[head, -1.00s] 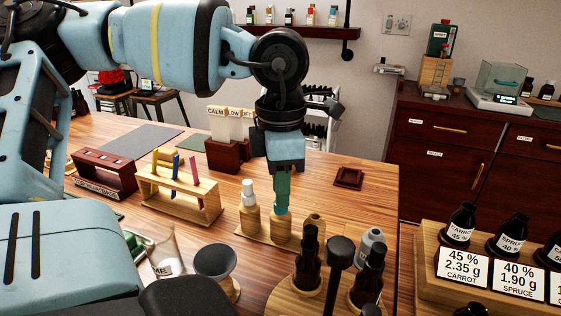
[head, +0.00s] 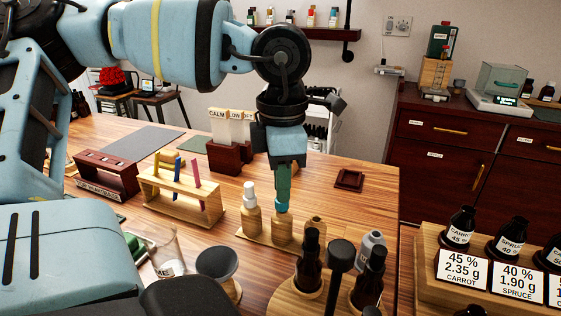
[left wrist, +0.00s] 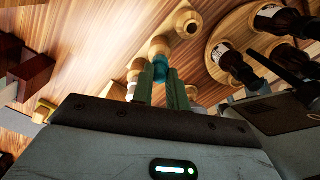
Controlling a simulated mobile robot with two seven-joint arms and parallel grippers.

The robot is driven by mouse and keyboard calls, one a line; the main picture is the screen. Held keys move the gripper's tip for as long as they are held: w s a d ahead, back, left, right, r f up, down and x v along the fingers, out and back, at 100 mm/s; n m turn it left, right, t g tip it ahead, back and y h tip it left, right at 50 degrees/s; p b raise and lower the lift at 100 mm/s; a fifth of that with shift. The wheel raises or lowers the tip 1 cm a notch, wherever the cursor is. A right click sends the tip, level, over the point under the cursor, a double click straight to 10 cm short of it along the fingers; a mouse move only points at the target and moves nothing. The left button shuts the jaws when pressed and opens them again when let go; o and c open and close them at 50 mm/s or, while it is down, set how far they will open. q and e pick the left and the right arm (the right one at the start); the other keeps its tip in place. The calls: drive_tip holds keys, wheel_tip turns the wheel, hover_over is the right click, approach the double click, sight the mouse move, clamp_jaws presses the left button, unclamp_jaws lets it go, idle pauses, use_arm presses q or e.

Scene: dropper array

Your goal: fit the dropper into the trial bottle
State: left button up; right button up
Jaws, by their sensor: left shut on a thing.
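My left gripper (head: 283,200) points straight down in the head view, its green fingers shut on the dropper. Only a blue-teal part of the dropper (head: 282,207) shows at the fingertips; it also shows in the left wrist view (left wrist: 160,68). It is directly above a tan bottle (head: 283,231), the middle one on a wooden strip, apparently the trial bottle. The dropper looks upright and in line with the bottle's neck. The neck is hidden, so I cannot tell how deep the dropper sits. My right gripper is not in view.
A tan bottle with a white dropper (head: 250,213) stands close left; another tan bottle (head: 315,230) is to the right. Dark bottles (head: 310,265) stand on a round tray in front. A test-tube rack (head: 180,197) is left. Clear table lies around a small dark tray (head: 349,180).

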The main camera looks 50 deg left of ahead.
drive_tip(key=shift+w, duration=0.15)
